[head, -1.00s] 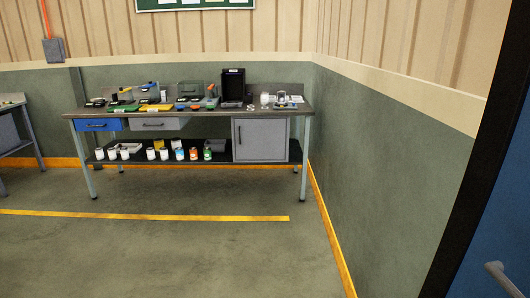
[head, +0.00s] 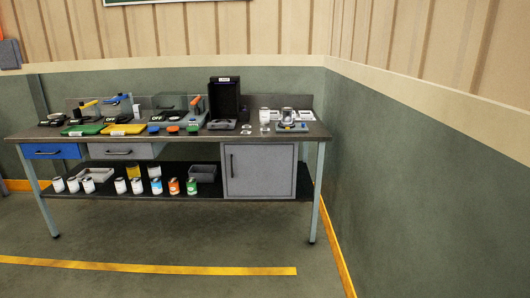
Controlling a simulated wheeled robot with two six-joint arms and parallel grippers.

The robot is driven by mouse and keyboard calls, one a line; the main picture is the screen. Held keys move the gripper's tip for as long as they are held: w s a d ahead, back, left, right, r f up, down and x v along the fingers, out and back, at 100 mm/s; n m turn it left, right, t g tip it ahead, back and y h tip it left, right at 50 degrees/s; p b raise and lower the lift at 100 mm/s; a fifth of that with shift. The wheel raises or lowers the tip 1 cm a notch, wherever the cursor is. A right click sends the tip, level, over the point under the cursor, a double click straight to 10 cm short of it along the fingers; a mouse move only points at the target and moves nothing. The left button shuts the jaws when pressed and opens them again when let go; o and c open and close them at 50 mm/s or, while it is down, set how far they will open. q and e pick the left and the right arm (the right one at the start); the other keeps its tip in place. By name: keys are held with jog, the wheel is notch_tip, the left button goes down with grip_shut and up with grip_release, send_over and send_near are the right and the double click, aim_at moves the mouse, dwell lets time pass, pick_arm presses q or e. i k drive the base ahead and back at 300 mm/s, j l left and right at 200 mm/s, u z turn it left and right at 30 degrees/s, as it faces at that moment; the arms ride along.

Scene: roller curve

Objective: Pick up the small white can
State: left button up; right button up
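A workbench (head: 190,146) stands against the back wall. On its lower shelf (head: 110,192) is a row of small cans. At the left of the row are several white cans, one of them a white can (head: 73,184). Another white can (head: 120,185) and a second one beside it (head: 137,185) stand further right. A small white container (head: 265,115) stands on the bench top at the right; its kind is too small to tell. Neither of my grippers shows in this view.
Blue-banded (head: 157,186), orange (head: 174,186) and green (head: 191,186) cans stand on the shelf near a grey bin (head: 203,173). A grey cabinet (head: 259,170) fills the shelf's right end. Open floor (head: 190,245) with a yellow line (head: 150,267) lies in front; a wall (head: 430,190) bounds the right.

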aim_at(264, 112)
jog(key=i+u, duration=0.1)
jog(key=i, duration=0.55)
jog(key=i+l, duration=0.15)
jog(key=i, duration=0.5)
jog(key=i+u, duration=0.15)
jog(key=i, duration=0.5)
